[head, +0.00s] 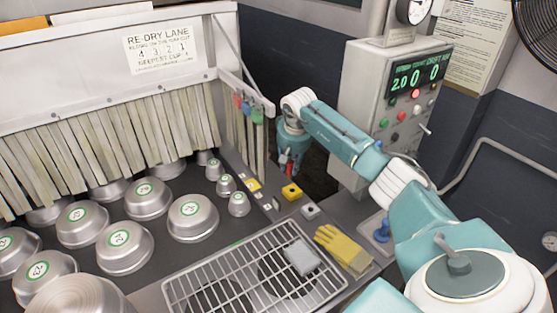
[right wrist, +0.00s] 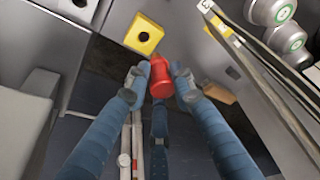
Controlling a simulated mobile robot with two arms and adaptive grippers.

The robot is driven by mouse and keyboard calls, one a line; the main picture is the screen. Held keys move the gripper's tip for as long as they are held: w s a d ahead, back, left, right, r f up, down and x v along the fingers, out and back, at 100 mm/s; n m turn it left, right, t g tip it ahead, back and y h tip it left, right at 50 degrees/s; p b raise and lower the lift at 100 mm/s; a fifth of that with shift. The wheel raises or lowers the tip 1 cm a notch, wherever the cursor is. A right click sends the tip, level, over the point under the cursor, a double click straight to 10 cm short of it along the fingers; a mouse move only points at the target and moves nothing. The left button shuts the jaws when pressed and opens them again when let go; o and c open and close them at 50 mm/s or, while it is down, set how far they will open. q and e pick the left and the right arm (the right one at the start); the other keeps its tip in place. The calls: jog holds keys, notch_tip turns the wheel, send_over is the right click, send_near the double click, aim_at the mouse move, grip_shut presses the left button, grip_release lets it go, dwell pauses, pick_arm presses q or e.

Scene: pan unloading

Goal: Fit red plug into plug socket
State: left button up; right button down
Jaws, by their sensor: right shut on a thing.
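My right gripper (head: 288,170) hangs near the edge of the conveyor in the head view. In the right wrist view my right gripper (right wrist: 160,76) is shut on the red plug (right wrist: 161,88), which sits between its fingertips. In the head view only a small bit of red shows at the fingers. A yellow block with a dark round hole (right wrist: 135,25), apparently the socket, lies ahead of the plug, apart from it. The same yellow block (head: 291,197) stands on the ledge just below the gripper in the head view. My left gripper is not in view.
A grey block with a hole (head: 310,217) stands beside the yellow one. A yellow glove (head: 337,240), a wire rack (head: 205,290) and a blue knob (head: 382,236) are nearby. Several metal pans (head: 192,225) fill the lane. Coloured pieces (head: 247,109) hang at the rail.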

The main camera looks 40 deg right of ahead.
jog(key=shift+s+d+r, duration=0.1)
jog(key=shift+s+r, duration=0.05)
jog(key=shift+s, duration=0.1)
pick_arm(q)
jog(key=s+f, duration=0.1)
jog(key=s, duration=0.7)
pick_arm(e)
jog(key=f+b, duration=0.1)
jog(key=s+f+b, duration=0.1)
jog(key=f, duration=0.1)
jog(key=shift+f+b, duration=0.3)
jog(key=shift+b, duration=0.05)
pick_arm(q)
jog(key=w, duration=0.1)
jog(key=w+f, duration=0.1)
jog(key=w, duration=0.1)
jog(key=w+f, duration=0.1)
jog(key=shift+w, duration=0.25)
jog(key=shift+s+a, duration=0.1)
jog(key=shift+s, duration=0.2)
pick_arm(e)
jog(key=shift+s, duration=0.1)
pick_arm(q)
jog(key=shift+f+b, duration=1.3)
jog(key=shift+b, duration=0.1)
pick_arm(e)
jog(key=shift+f, duration=1.6)
